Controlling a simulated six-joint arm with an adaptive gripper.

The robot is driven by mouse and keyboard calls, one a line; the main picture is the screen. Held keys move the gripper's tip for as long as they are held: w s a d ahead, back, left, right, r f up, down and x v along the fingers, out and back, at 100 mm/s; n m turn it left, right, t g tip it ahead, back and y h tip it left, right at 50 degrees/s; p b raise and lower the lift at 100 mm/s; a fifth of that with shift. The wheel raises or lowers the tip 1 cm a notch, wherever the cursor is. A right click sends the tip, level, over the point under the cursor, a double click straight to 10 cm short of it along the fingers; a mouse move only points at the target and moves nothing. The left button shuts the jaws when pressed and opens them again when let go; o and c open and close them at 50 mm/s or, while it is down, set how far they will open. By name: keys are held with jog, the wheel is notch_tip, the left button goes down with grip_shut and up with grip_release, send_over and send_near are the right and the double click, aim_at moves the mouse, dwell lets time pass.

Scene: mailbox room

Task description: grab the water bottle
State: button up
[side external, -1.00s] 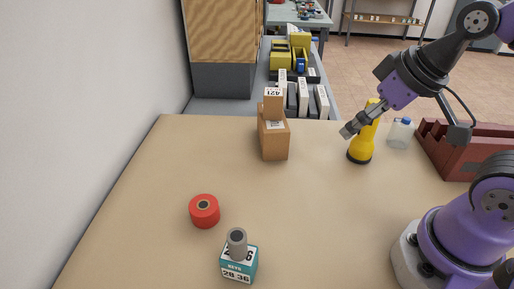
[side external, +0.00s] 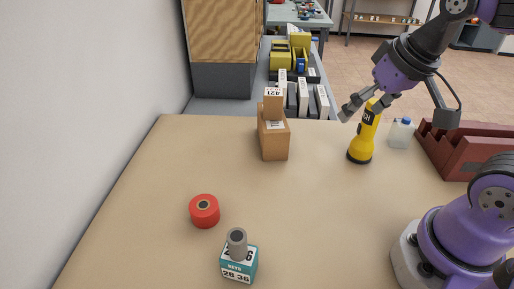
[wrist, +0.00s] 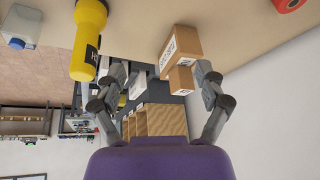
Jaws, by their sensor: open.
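The water bottle (side external: 401,133) is a small clear container with a blue cap, standing at the back right of the table beside a dark red bin. In the wrist view the bottle (wrist: 20,28) shows at the upper left, its blue cap toward the camera. My gripper (side external: 357,108) is open and empty, raised above the table's back edge, left of the bottle and apart from it. In the wrist view my gripper's two fingers (wrist: 161,75) are spread, with a cardboard box seen beyond them.
A yellow flashlight (side external: 363,135) stands upright between my gripper and the bottle. The dark red bin (side external: 470,152) is right of the bottle. Stacked cardboard boxes (side external: 274,139), a red roll (side external: 204,211) and a teal-white box (side external: 239,262) stand further left. The table's middle is clear.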

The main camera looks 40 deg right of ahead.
jog(key=w+d+m+g, duration=0.2)
jog(key=w+d+m, duration=0.1)
jog(key=d+m, duration=0.5)
jog(key=m+g, duration=0.3)
jog(key=m, duration=1.4)
send_over(407, 118)
jog(key=shift+y, duration=0.3)
notch_tip(407, 118, down, 6)
jog(key=shift+w+d+f, duration=0.1)
jog(key=shift+f, duration=0.1)
notch_tip(407, 118, down, 5)
jog(key=shift+r, duration=0.15)
jog(key=f, duration=0.5)
jog(key=shift+s+a+f, duration=0.2)
jog(key=c, duration=1)
